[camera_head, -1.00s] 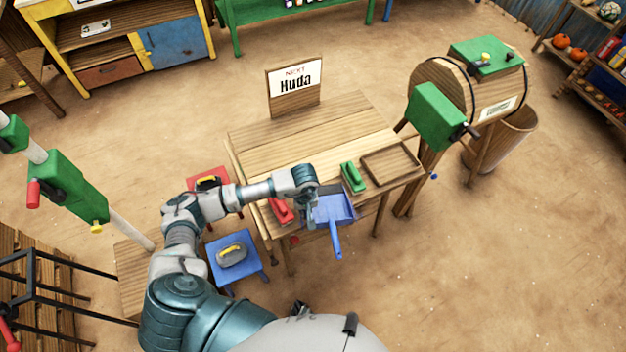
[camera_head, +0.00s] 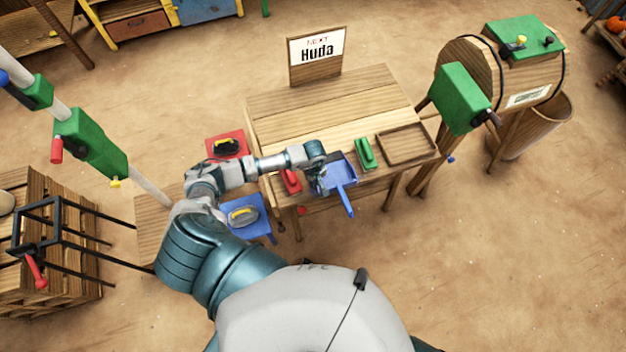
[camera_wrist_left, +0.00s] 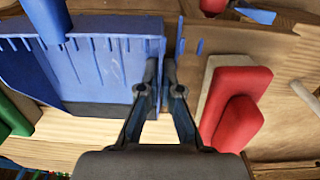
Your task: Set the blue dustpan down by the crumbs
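The blue dustpan (camera_head: 342,172) is at the front edge of the table (camera_head: 330,105), its handle pointing out past that edge toward me. My left gripper (camera_head: 322,188) is at the pan's left side. In the left wrist view the dustpan (camera_wrist_left: 105,62) fills the upper left, and the fingertips (camera_wrist_left: 159,72) of my left gripper are closed on its side wall. I cannot tell whether the pan touches the tabletop. I cannot make out any crumbs. My right gripper is not in view.
A red brush (camera_head: 291,180) lies left of the pan and a green brush (camera_head: 365,153) right of it. A wooden tray (camera_head: 432,156) is at the table's right. A sign (camera_head: 317,56) stands at the back. Blue (camera_head: 262,222) and red (camera_head: 240,140) stools stand left.

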